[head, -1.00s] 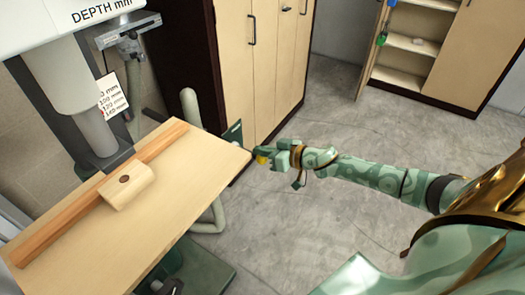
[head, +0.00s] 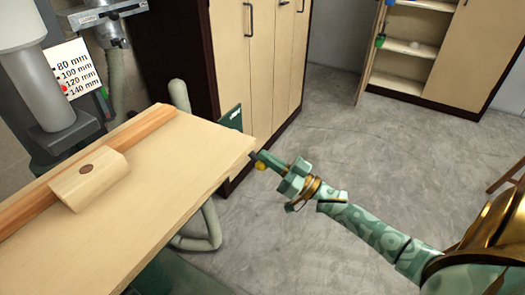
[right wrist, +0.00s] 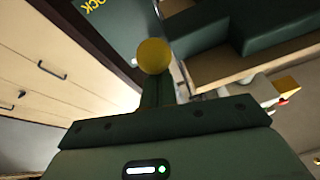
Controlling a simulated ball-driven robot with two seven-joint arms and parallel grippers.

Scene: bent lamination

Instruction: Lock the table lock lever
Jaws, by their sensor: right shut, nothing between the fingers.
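A yellow ball knob (head: 260,165), which looks like the end of the table lock lever, shows by the right corner of the wooden table (head: 190,150). It also shows as a yellow ball in the right wrist view (right wrist: 153,55). The lever's shaft is hidden or cannot be told apart. My right gripper (head: 262,158) is shut and empty, with its tips at the knob. In the right wrist view its dark fingers (right wrist: 156,92) end just at the ball; whether they touch it I cannot tell. My left gripper is not in view.
A wooden block (head: 90,180) sits against the fence (head: 80,172) on the table. A green panel (head: 232,118) stands behind the table corner; part of the word LOCK (right wrist: 98,5) shows in the right wrist view. Cabinets (head: 240,70) stand behind.

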